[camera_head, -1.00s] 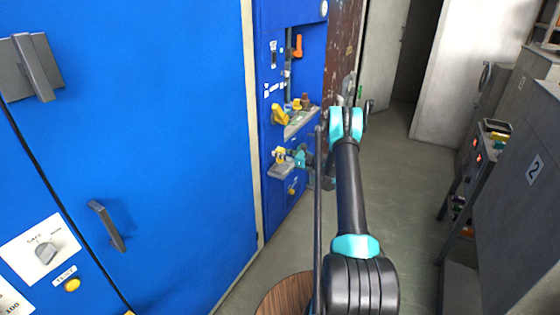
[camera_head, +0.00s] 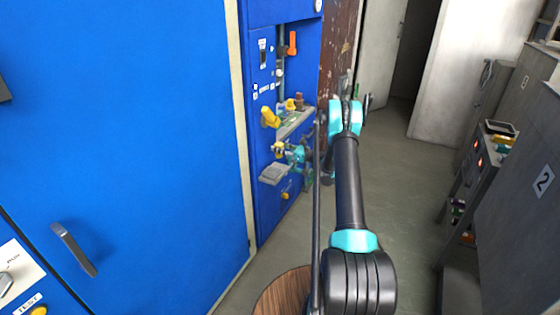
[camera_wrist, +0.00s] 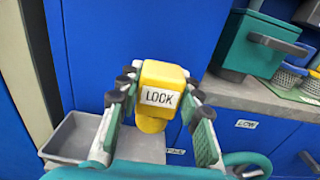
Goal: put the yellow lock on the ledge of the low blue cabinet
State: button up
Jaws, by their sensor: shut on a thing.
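My gripper (camera_wrist: 160,105) is shut on the yellow lock (camera_wrist: 158,92), with a finger on each side of its body. The lock's "LOCK" label faces the wrist camera. In the head view the lock (camera_head: 278,149) is a small yellow shape at the end of my gripper (camera_head: 286,151), in front of the blue cabinet and below its ledge (camera_head: 296,121). In the wrist view the grey ledge (camera_wrist: 235,91) is to the right of the lock, above a "LOW" label on the blue cabinet (camera_wrist: 280,140). The lock is apart from the ledge.
A grey tray (camera_wrist: 75,138) juts out at lower left in the wrist view. A yellow part (camera_head: 269,117) stands near the ledge. Open floor (camera_head: 400,200) lies to the right.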

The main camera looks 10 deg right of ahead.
jog(key=shift+f, duration=3.2)
jog(key=shift+f, duration=0.1)
jog(key=o, duration=1.2)
